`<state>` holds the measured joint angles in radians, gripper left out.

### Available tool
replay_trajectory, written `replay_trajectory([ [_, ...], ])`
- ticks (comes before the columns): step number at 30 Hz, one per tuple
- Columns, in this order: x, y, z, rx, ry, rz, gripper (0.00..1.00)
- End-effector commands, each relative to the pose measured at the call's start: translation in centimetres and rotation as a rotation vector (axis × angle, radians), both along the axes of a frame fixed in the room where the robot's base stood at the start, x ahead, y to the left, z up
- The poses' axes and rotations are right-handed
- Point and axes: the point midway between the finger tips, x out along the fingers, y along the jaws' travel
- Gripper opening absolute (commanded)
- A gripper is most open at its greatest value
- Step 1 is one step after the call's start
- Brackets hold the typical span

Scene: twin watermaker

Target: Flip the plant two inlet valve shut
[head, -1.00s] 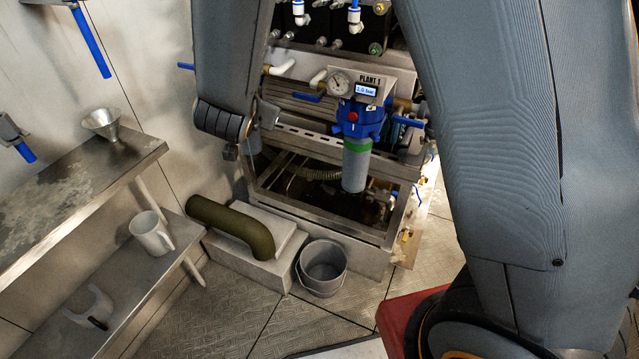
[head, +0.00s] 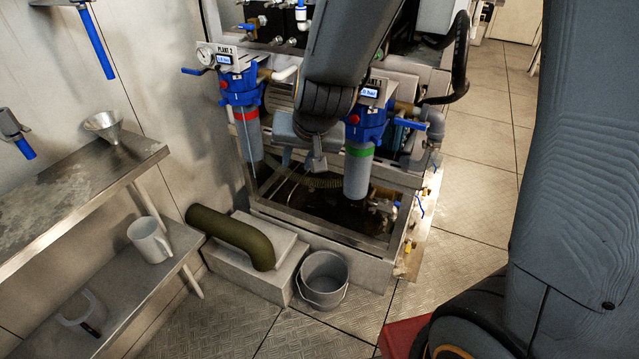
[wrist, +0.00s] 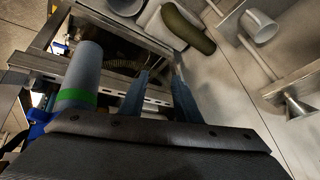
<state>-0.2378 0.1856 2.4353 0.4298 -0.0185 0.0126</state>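The plant two filter unit has a white "PLANT 2" plate (head: 226,51), a blue head (head: 240,88) and a grey bowl with a red band (head: 246,118). A blue valve lever (head: 192,71) sticks out level to its left, beside the gauge; I take it for the inlet valve. My gripper (head: 316,165) hangs over the frame, right of and lower than that lever, between the two filters. In the wrist view, its two fingers (wrist: 161,75) stand apart with nothing between them. The plant two lever is not seen in the wrist view.
The green-banded plant one filter (head: 358,172) stands close to the right of my gripper and shows in the wrist view (wrist: 83,75). A green hose (head: 232,236), a bucket (head: 323,278) and a steel shelf (head: 65,200) lie lower left. Floor is clear at right.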

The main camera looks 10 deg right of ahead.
Motion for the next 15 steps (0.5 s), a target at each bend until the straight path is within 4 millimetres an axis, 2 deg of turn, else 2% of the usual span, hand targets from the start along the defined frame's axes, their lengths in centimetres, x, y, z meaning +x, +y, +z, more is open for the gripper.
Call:
replay_trajectory([
  [9, -3.7, -2.5, -1.2, -0.032, 0.123, 0.062, 0.30],
  [15, -5.0, -3.3, -1.5, -0.046, 0.165, 0.083, 0.30],
])
